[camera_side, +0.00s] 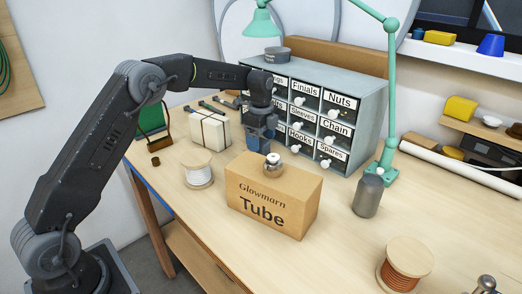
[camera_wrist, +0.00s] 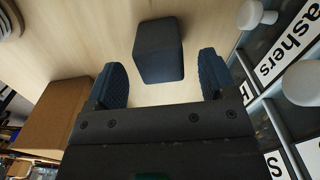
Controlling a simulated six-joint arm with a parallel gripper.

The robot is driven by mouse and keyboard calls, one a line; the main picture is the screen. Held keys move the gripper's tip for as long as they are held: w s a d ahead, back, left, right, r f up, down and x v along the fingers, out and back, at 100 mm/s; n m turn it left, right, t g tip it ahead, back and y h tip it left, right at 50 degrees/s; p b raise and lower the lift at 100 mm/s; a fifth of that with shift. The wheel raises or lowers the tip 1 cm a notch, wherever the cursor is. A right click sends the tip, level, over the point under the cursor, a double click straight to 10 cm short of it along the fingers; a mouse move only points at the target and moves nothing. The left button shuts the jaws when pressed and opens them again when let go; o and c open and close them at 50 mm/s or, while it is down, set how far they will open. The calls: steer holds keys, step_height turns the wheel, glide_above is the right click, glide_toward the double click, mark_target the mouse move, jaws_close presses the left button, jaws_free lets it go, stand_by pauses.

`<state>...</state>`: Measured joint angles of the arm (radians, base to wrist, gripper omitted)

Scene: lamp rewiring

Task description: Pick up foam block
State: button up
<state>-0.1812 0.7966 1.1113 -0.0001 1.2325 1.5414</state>
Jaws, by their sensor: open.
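A dark grey-blue foam block (camera_wrist: 159,48) lies on the wooden table in the wrist view. It appears beyond and between my two blue-padded fingers. My gripper (camera_wrist: 163,78) is open, with one finger on each side in the picture and nothing held. A gap of table shows between each finger and the block. In the side view my gripper (camera_side: 263,147) points down behind the cardboard box, in front of the drawer cabinet. I cannot make out the foam block there; the gripper or box seems to hide it.
The "Glowmarn Tube" box (camera_side: 272,197) stands close in front, with a small metal part on top. The drawer cabinet (camera_side: 370,110) with white knobs is close behind. A white wire spool (camera_side: 197,168), metal cylinder (camera_side: 368,195) and copper spool (camera_side: 405,264) stand around.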

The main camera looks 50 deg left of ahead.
mark_target(261, 150)
step_height(261, 150, down, 5)
steer(key=shift+r, duration=0.2)
steer(key=c, duration=1)
steer(key=shift+r, duration=0.1)
